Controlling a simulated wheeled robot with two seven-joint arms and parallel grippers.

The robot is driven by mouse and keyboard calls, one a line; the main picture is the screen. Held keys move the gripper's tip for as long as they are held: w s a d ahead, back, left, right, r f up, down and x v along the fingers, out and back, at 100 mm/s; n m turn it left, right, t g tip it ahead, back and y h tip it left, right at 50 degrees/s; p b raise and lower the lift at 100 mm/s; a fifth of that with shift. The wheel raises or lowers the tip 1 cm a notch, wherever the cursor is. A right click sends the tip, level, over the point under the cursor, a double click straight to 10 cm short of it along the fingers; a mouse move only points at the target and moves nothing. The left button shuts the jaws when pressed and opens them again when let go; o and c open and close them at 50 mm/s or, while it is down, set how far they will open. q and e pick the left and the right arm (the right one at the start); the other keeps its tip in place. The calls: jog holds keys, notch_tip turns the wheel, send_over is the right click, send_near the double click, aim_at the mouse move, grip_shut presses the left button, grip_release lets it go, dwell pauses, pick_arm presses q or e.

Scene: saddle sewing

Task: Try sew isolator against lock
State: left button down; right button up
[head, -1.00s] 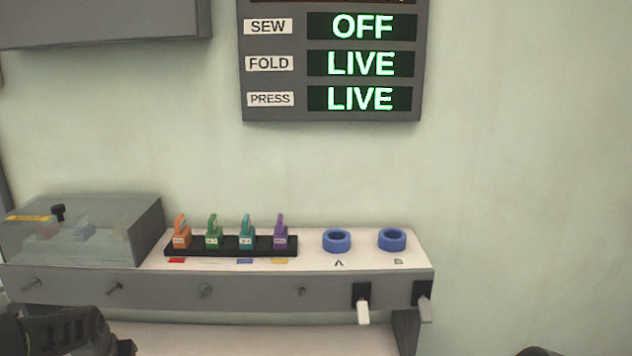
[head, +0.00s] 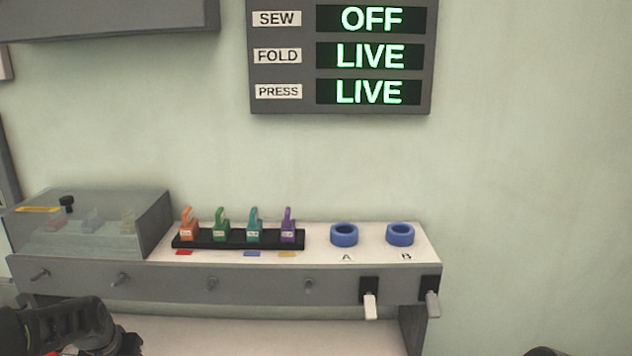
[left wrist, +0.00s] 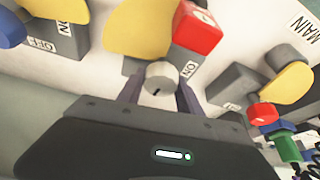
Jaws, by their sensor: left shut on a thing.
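In the left wrist view my left gripper (left wrist: 160,90) is shut on a light grey round knob (left wrist: 161,72), with a finger on each side. A red padlock-like block (left wrist: 197,30) sits just above it, beside a yellow rounded piece (left wrist: 140,25) and an ON label. I cannot read which isolator this is. In the head view the status board (head: 340,55) reads SEW OFF, FOLD LIVE, PRESS LIVE. My left arm shows at the lower left; its fingertips are out of that view.
A shelf carries a black rack (head: 240,240) of orange, green, teal and purple locks, and blue rings A (head: 344,236) and B (head: 400,235). A clear-lidded box (head: 90,225) stands left. Other yellow pieces (left wrist: 285,82) and grey blocks crowd the wrist view.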

dwell(0.4)
pick_arm(q)
jog(key=shift+m+b, duration=0.35)
jog(key=shift+m, duration=0.15)
jog(key=shift+h, duration=0.3)
jog(key=shift+m+b, duration=0.3)
dwell(0.3)
jog(key=c, duration=0.8)
grip_release()
